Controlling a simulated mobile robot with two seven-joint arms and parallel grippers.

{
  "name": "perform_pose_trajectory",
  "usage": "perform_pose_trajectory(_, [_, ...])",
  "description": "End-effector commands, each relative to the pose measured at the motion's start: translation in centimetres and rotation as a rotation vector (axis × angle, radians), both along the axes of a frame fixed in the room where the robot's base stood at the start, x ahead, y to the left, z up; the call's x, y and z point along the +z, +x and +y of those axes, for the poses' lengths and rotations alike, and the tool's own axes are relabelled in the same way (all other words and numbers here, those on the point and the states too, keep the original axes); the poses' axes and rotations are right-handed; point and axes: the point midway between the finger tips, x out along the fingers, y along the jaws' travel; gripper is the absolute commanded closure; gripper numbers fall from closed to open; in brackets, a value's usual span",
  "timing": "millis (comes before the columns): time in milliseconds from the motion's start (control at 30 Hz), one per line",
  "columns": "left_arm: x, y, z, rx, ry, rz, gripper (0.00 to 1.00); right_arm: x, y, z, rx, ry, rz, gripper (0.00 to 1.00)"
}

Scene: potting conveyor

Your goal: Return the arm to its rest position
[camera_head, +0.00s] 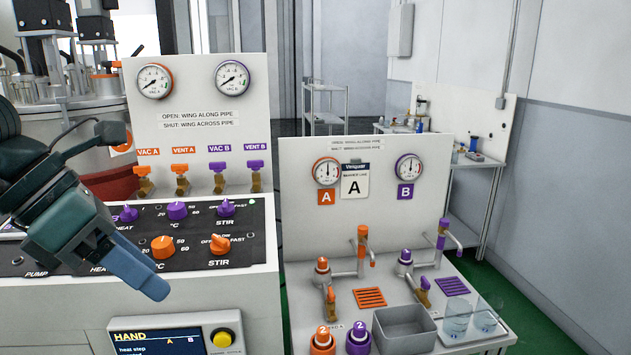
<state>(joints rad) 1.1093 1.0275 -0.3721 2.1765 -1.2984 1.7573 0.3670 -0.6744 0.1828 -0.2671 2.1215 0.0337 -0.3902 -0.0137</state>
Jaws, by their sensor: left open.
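My left gripper (148,280) comes in from the left with my arm. Its blue fingers point down and right, over the front edge of the control panel (258,262). It is open and nothing shows between its fingers. It hides part of the panel's left side, including some of the heat labels. An orange knob (163,246) stands just right of the gripper, with an orange stir knob (219,244) further right. Purple knobs (177,210) sit in the row behind. My right gripper is not in view.
Behind the panel stands a gauge board (190,98) with several orange and purple valves. To the right is a white bench with taps, a grey bin (403,331) and glass beakers (456,318). A display (156,338) and yellow button (222,338) are below. Green floor lies at right.

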Motion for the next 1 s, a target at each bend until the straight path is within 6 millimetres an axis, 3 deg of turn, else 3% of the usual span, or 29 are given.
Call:
perform_pose_trajectory(133, [-1.8,-0.9,-5.5,-0.149,-0.277,0.153,0.46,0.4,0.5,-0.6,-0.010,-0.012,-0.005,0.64])
perform_pose_trajectory(300, [-1.6,-2.1,-11.4,-0.228,-0.756,0.394,0.46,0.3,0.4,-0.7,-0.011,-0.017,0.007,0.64])
perform_pose_trajectory(433, [-0.6,-1.0,-13.4,-0.139,-1.193,0.608,0.46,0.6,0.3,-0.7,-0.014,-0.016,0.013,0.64])
perform_pose_trajectory(567, [-1.8,2.5,-12.8,0.112,-1.601,0.818,0.46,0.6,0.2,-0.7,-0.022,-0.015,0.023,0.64])
perform_pose_trajectory(667, [-5.6,5.5,-11.2,0.410,-1.866,0.967,0.46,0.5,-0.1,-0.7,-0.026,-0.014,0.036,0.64])
perform_pose_trajectory(767, [-12.1,7.3,-9.2,0.796,-2.058,1.107,0.46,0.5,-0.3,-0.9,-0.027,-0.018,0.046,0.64])
perform_pose_trajectory(800, [-15.2,7.5,-8.5,0.960,-2.107,1.156,0.46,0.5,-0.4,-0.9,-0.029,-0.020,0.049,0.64])
perform_pose_trajectory(867, [-19.5,7.0,-7.7,1.191,-2.149,1.217,0.46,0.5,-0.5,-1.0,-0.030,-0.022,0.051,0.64])
perform_pose_trajectory(1000, [-28.9,3.7,-6.7,1.696,-2.142,1.331,0.46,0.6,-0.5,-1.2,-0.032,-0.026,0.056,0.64])
